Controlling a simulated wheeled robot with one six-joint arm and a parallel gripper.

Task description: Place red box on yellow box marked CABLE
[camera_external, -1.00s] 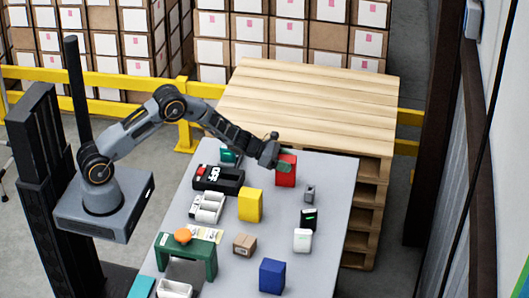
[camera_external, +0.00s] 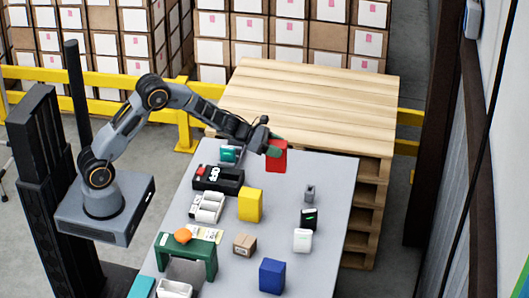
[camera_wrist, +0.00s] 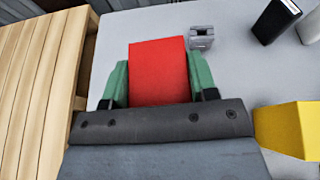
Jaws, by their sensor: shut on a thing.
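The red box (camera_external: 277,157) is held in my gripper (camera_external: 271,148), raised above the far part of the grey table and slightly tilted. In the wrist view the red box (camera_wrist: 158,72) sits between the two green fingers of my gripper (camera_wrist: 158,85), which press on its sides. The yellow box (camera_external: 250,205) stands upright near the middle of the table, nearer the camera than the red box. In the wrist view the yellow box (camera_wrist: 290,128) is at the lower right edge. No CABLE marking can be read on it.
A black case (camera_external: 217,179) and white rolls (camera_external: 207,207) lie left of the yellow box. A small brown carton (camera_external: 244,244), blue box (camera_external: 272,276), white box (camera_external: 302,240), black box (camera_external: 309,218) and grey block (camera_external: 310,193) stand around it. A green stand (camera_external: 188,253) is front left.

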